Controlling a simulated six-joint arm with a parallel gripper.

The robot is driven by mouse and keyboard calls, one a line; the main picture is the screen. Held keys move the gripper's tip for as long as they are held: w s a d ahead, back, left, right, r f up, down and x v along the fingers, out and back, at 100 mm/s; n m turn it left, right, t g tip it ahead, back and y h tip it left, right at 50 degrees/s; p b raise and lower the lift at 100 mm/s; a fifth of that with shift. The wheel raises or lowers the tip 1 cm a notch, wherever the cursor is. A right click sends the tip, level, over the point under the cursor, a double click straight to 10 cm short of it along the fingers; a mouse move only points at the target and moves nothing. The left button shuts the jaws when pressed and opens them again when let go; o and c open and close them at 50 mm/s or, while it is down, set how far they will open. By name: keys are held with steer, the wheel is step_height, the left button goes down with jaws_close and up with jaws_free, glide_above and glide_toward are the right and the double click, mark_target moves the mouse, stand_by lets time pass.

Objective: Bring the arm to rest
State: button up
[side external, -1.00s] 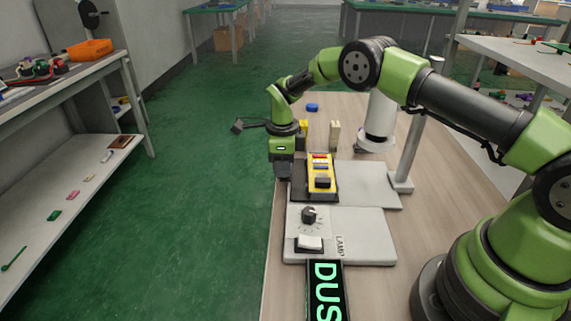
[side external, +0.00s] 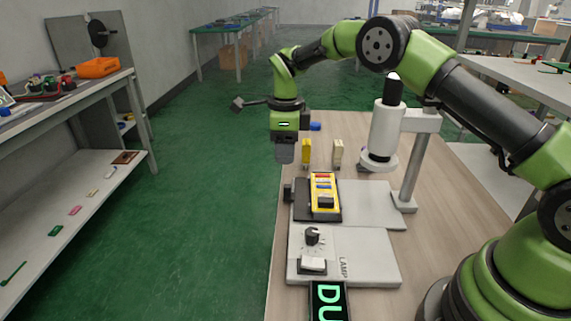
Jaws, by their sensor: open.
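My gripper (side external: 285,152) hangs at the far-left edge of the wooden table (side external: 430,268), pointing down. It is raised above the yellow lever fixture (side external: 323,196) and clear of it, and holds nothing that I can see. Its fingers are small and dark here. The yellow fixture has red and blue marks and a black block, and sits on a grey base plate (side external: 366,203). A dark knob (side external: 288,193) sticks out on that fixture's left side. Nearer is a lamp plate (side external: 368,256) with a black rotary knob (side external: 312,235) and a white rocker switch (side external: 313,264).
A white cylindrical device on a stand (side external: 385,135) rises right of my gripper. A yellow block (side external: 306,152), a cream block (side external: 338,153) and a blue piece (side external: 315,126) stand behind the fixtures. A lit sign (side external: 329,303) lies in front. Left of the table is open floor.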

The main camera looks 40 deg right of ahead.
steer(key=shift+r, duration=0.3)
steer(key=shift+r, duration=0.1)
steer(key=s+a+r+n+t+y, duration=0.1)
steer(key=s+r+n+t, duration=0.1)
steer(key=s+r+n, duration=0.5)
steer(key=s+a+r+n+t, duration=0.1)
steer(key=s+r+n, duration=0.3)
steer(key=r, duration=0.6)
steer(key=s+a+r+n+t+y, duration=0.1)
steer(key=s+n+t, duration=0.3)
steer(key=s+n, duration=0.8)
steer(key=s, duration=0.6)
steer(key=shift+a+r, duration=0.1)
